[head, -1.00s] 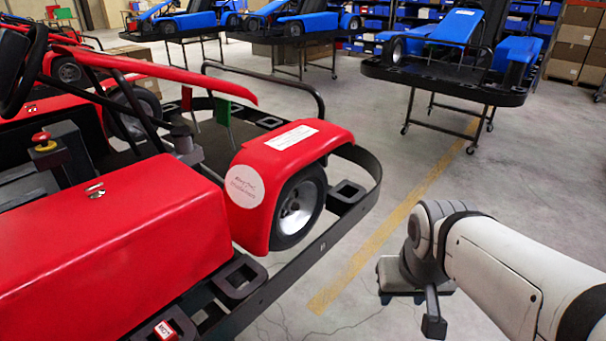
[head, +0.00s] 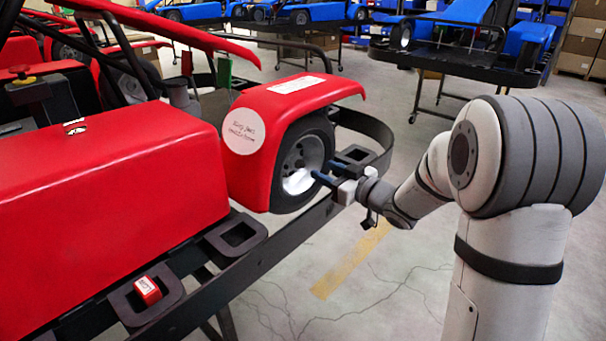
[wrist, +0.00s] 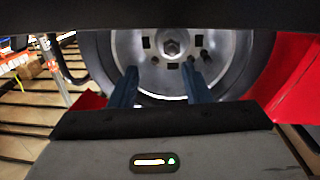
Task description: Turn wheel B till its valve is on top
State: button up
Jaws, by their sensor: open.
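A kart wheel (head: 296,160) with a black tyre and silver rim sits under a red fender; I see no letter marking it as wheel B. It also fills the upper wrist view (wrist: 168,48), showing a central hub nut and several dark holes. I cannot make out the valve. My gripper (head: 322,173) is in front of the lower right of the rim, pointing at it. In the wrist view my gripper (wrist: 158,75) has two blue fingers spread apart with nothing between them, below the hub. I cannot tell whether the fingertips touch the rim.
A black bumper rail (head: 365,130) curves round the wheel, close to my gripper. A round handwritten sticker (head: 243,131) is on the red fender (head: 290,98). A small red block (head: 147,290) lies in a black tray. Blue karts (head: 460,35) stand behind; the floor at right is open.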

aim_at(301, 164)
jog(key=shift+n+g+y, duration=0.3)
jog(key=shift+g+y, duration=0.1)
jog(key=shift+y, duration=0.3)
jog(key=x, duration=0.8)
jog(key=shift+s+a+f+b, duration=0.3)
jog(key=shift+a, duration=0.15)
jog(key=shift+c, duration=0.4)
grip_shut()
